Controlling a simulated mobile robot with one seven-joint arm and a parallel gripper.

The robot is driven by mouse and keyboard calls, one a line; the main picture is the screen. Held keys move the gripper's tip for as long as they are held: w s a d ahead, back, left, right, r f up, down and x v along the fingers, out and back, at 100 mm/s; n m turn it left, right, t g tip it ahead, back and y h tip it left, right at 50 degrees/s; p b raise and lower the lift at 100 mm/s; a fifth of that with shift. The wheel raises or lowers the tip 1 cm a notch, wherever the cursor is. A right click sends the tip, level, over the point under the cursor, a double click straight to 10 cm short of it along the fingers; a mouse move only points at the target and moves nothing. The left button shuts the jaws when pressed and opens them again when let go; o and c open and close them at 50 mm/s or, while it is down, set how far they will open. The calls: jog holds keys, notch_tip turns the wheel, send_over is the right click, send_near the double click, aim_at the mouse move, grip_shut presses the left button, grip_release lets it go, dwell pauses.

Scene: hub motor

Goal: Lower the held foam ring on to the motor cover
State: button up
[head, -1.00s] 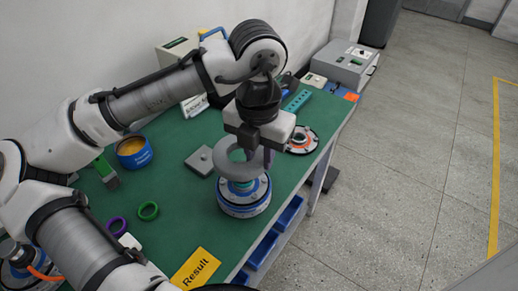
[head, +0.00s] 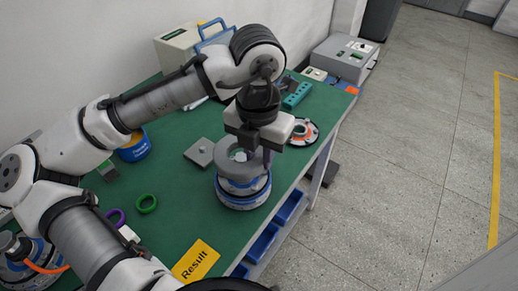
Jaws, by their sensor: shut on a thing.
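The grey foam ring (head: 236,166) is held in my gripper (head: 262,155), which is shut on the ring's right side. The ring is low over the hub motor (head: 243,190), a round white, blue and dark unit standing on the green table near its right edge. The ring looks roughly level and centred over the motor cover. The cover's top is mostly hidden under the ring, and I cannot tell whether the two touch.
A grey plate with a knob (head: 200,152) lies left of the motor. A flat round part with an orange ring (head: 303,132) is behind it on the right. A yellow Result sign (head: 196,263) is in front.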

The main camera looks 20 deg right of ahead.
jog(key=shift+f, duration=0.45)
jog(key=shift+f, duration=0.1)
jog(key=shift+s+f+b, duration=0.1)
jog(key=shift+f+b, duration=0.8)
jog(key=shift+f, duration=0.5)
jog(key=o, duration=1)
jog(key=shift+f, duration=0.1)
jog(key=shift+o, duration=0.2)
notch_tip(320, 180, up, 14)
jog(key=p, duration=0.1)
